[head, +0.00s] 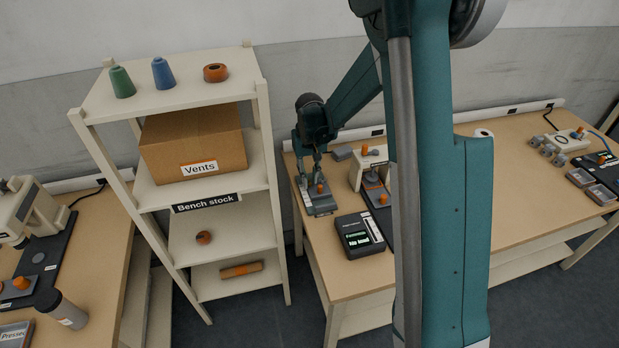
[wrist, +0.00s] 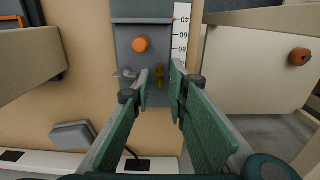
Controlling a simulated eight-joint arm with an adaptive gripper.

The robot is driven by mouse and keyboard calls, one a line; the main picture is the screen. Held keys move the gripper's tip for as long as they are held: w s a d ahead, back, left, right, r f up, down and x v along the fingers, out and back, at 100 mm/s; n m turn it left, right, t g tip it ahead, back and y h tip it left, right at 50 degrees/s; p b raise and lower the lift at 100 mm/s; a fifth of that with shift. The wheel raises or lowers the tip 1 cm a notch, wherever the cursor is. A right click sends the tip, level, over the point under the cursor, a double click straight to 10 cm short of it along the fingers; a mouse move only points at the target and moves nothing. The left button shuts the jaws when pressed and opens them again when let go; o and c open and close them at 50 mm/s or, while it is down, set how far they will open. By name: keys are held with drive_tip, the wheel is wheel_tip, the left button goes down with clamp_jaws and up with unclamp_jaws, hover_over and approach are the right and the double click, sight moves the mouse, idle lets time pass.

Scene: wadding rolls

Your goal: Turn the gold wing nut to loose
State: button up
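The small gold wing nut (wrist: 160,75) shows in the wrist view, on a grey device (wrist: 125,33) with an orange knob (wrist: 141,44) and a white scale marked 40, 60, 80. My gripper (wrist: 161,71) is open, with one green-padded finger to each side of the nut and a gap on both sides. I cannot tell whether the fingertips are down at the nut's height. In the head view my gripper (head: 317,168) points down over the grey device (head: 322,208) at the left end of the bench; the nut cannot be made out there.
A cream shelf rack (head: 228,222) stands left of the bench, close to the gripper. A black meter box (head: 359,236) and a cream press-like machine (head: 366,165) stand right of the device. A grey block (wrist: 72,134) lies on the bench in the wrist view.

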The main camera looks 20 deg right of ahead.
sight(310, 184)
drive_tip(key=shift+r, duration=0.1)
wheel_tip(310, 184, up, 12)
idle(0.9)
idle(0.3)
drive_tip(key=shift+s, duration=0.1)
drive_tip(key=s+r+t, duration=0.3)
drive_tip(key=s+r, duration=1)
drive_tip(key=s, duration=0.4)
drive_tip(key=s+a+t, duration=0.1)
drive_tip(key=s+t, duration=0.3)
drive_tip(key=s, duration=1.5)
drive_tip(key=shift+f, duration=0.3)
